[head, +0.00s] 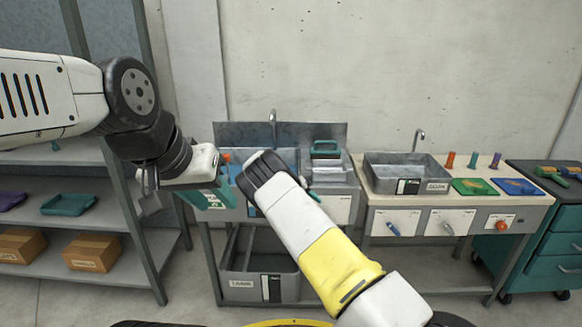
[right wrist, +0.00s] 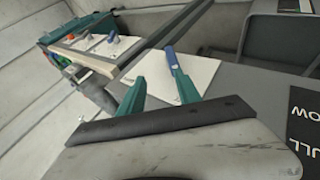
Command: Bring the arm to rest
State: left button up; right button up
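My left arm reaches in from the left in the head view. Its gripper (head: 208,196) hangs in front of the left sink station; teal shows below the white wrist, but the gap between its fingers is not clear. My right arm rises from the bottom right, and its forearm hides most of its gripper in the head view. In the right wrist view the right gripper (right wrist: 157,88) has two teal fingers standing apart with nothing seen held.
The left sink station (head: 345,180) and a bench with a metal sink (head: 408,170) stand ahead. A grey bin (head: 240,288) sits below. Shelving (head: 80,222) with a teal tray (head: 68,204) and boxes (head: 92,252) is at left. A teal cabinet (head: 555,238) is at right.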

jog(key=s+d+r+m+g+y, duration=0.1)
jog(key=s+d+r+y, duration=0.1)
jog(key=s+d+r, duration=0.3)
jog(key=s+d+r+m+g+y, duration=0.1)
jog(key=d+r, duration=0.2)
jog(key=r, duration=0.5)
jog(key=s+d+r+m+y, duration=0.1)
jog(key=s+r+y, duration=0.1)
jog(key=s+r, duration=0.4)
jog(key=s+d+r+y, duration=0.2)
jog(key=s+r+y, duration=0.1)
jog(key=s+r, duration=0.4)
jog(key=s+a+r+n+t, duration=0.1)
jog(key=s+r, duration=0.1)
jog(key=s, duration=0.7)
jog(key=s+a+r+n+t+y, duration=0.1)
jog(key=s+r, duration=0.2)
jog(key=s, duration=0.7)
jog(key=s+r+t+y, duration=0.1)
jog(key=s+r+t, duration=0.1)
jog(key=s, duration=0.7)
jog(key=shift+s+a+r+n, duration=0.25)
jog(key=shift+s+a+n, duration=0.05)
jog(key=shift+a+n, duration=0.1)
